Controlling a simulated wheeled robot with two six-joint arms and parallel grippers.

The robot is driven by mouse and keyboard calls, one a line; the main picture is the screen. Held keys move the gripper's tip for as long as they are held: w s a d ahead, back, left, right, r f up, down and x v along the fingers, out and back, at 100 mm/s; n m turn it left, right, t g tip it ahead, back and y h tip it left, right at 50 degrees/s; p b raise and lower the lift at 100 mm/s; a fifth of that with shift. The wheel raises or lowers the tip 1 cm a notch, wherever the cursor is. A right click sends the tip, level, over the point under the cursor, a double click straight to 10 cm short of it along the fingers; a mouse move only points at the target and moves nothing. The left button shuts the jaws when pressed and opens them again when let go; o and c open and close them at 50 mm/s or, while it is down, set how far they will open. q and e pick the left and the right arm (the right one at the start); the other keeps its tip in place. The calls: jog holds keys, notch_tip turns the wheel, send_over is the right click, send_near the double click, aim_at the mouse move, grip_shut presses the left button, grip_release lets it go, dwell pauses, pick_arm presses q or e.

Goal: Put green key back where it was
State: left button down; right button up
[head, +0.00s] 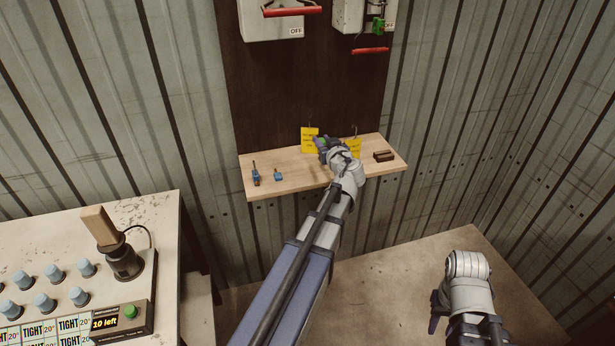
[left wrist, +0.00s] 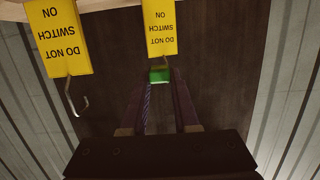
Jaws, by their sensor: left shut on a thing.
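My left gripper (head: 322,145) is over the wooden shelf, next to the yellow tags. In the left wrist view its fingers (left wrist: 160,82) are shut on a small green piece, the green key (left wrist: 160,75). In the head view the gripper mostly hides the key. Yellow "DO NOT SWITCH ON" tags stand by it: the left one (head: 309,139) and the right one (head: 354,147). A green lock-like piece (head: 378,26) is on the right switch box (head: 350,16). My right gripper (head: 437,304) is low at the right, away from the shelf; its fingers are unclear.
The shelf (head: 295,178) also holds two small blue items (head: 256,176) (head: 278,175) and a brown block (head: 384,156). A left switch box (head: 270,28) hangs above. A control bench (head: 160,215) stands at lower left. The shelf's front middle is bare.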

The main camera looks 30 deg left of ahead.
aim_at(320, 172)
pick_arm(q)
jog(key=shift+a+f, duration=0.15)
notch_tip(320, 172, down, 10)
jog(key=b, duration=1)
jog(key=shift+f, duration=0.2)
jog(key=c, duration=0.7)
grip_release()
jog(key=shift+r, duration=0.1)
jog(key=shift+o, duration=0.2)
